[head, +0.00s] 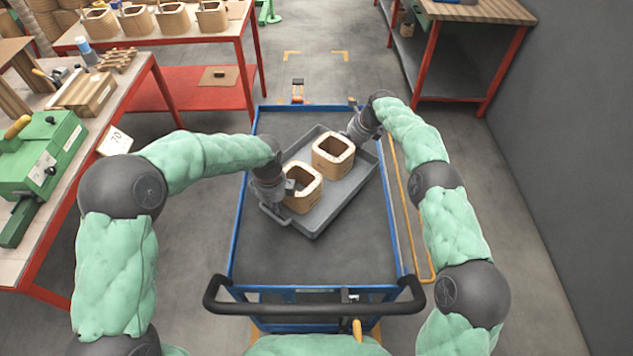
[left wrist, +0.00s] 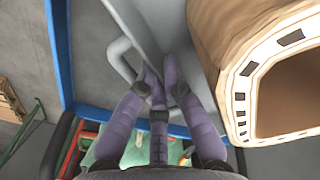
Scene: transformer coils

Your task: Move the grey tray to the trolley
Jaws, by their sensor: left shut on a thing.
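The grey tray (head: 343,194) is over the deck of the blue-framed trolley (head: 310,262), turned at an angle. I cannot tell whether it touches the deck. Two tan coils with square openings stand in it, a nearer coil (head: 302,188) and a farther coil (head: 333,155).
The trolley's black push handle (head: 315,309) is nearest me. Red-legged workbenches stand left, with a green machine (head: 42,155) and, farther back, more coils (head: 138,20). Another bench (head: 470,12) stands at the back right by a grey wall (head: 575,130). The near part of the deck is bare.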

